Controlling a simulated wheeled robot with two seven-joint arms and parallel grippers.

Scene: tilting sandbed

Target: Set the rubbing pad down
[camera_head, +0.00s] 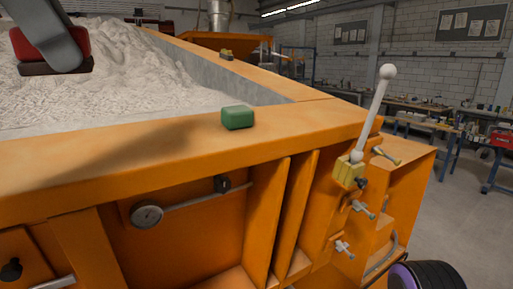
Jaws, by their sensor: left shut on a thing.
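My left gripper (62,62) comes in at the top left, grey and rounded, and is shut on a red block with a dark underside (82,43), which looks like the rubbing pad. The pad is over the pale sand (125,75) in the orange sandbed; I cannot tell whether it touches the sand. The gripper hides the pad's middle. A green block (238,118) lies on the near orange rim (120,150), well apart from the gripper. My right gripper is not in view.
A lever with a white knob (388,72) stands at the rim's right corner. The near rim left of the green block is clear.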

